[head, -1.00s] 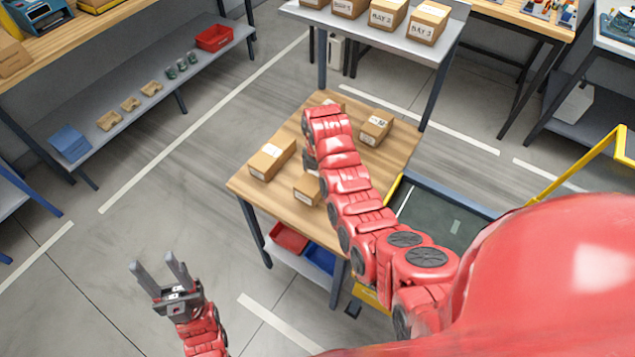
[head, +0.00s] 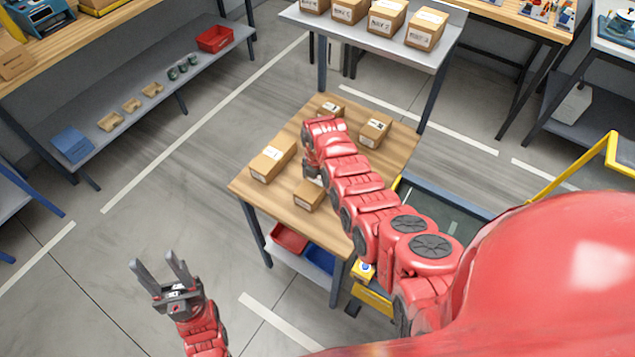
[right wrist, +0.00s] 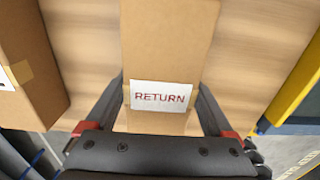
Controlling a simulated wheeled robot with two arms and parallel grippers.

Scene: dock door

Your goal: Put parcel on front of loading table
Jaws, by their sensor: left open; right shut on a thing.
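In the right wrist view a cardboard parcel (right wrist: 170,40) with a white label reading RETURN sits between the fingers of my right gripper (right wrist: 162,98), which is shut on it. In the head view this looks like the parcel (head: 310,194) at the near part of the wooden table (head: 340,232), partly hidden by my right arm. Whether it touches the tabletop is hard to tell. A longer parcel (head: 272,160) lies to its left; two more, one small (head: 330,107) and one (head: 375,130), lie farther back. My left gripper (head: 158,265) is open and empty over the floor.
A grey table (head: 380,42) behind carries several labelled boxes. Red (head: 290,238) and blue (head: 319,258) bins sit on the wooden table's lower shelf. A cart with a yellow handle (head: 570,168) stands close on the right. The floor at left is clear.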

